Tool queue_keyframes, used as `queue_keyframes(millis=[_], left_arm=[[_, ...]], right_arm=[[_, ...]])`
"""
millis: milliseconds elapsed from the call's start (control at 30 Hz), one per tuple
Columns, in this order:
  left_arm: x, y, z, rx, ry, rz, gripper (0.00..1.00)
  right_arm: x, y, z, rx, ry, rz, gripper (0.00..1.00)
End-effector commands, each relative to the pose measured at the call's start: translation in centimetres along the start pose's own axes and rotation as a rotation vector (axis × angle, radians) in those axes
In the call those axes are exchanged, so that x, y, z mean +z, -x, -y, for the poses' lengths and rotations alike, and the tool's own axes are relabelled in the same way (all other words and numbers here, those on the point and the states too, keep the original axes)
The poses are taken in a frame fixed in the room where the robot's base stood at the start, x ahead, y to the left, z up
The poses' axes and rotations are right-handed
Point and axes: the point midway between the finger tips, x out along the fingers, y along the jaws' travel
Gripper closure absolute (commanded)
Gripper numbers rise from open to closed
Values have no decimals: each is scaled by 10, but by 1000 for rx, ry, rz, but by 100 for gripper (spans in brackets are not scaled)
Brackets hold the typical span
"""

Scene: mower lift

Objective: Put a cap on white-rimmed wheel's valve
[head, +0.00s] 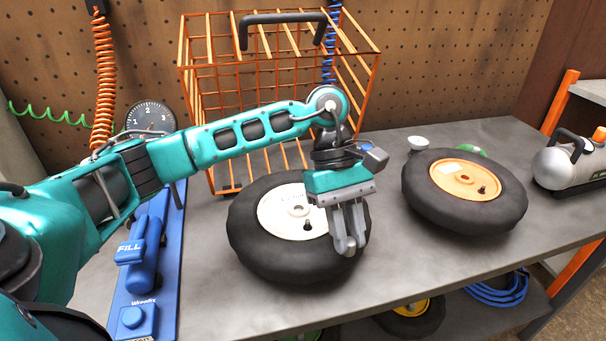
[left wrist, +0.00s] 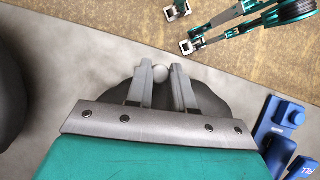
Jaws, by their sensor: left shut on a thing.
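The white-rimmed wheel (head: 285,215) lies flat on the grey bench, its dark valve (head: 307,226) standing up from the rim, with no cap visible on it. My left gripper (head: 347,246) points down over the wheel's right front tyre, to the right of the valve. In the left wrist view my left gripper (left wrist: 161,74) is shut on a small pale round thing, probably a cap (left wrist: 160,73), at its fingertips. The head view does not show that thing clearly. My right gripper is not in view.
An orange-rimmed wheel (head: 465,190) lies to the right. Behind it are a small white dish (head: 418,143) and a green thing (head: 472,152). An orange wire basket (head: 190,80) stands behind the white-rimmed wheel. A blue fill station (head: 150,250) is at left, a silver tank (head: 565,165) at right.

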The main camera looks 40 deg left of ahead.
Motion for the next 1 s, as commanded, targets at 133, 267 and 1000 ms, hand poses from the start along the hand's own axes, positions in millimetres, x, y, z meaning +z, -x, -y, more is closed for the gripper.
queue_keyframes(millis=[133, 267, 1000], left_arm=[[-6, 7, 6, 130, 230, 1, 100], [-13, 17, 11, 257, 452, -2, 100], [-42, 89, 40, 811, 1409, -2, 100]], right_arm=[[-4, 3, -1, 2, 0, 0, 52], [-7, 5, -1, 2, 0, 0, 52], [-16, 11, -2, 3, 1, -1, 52]])
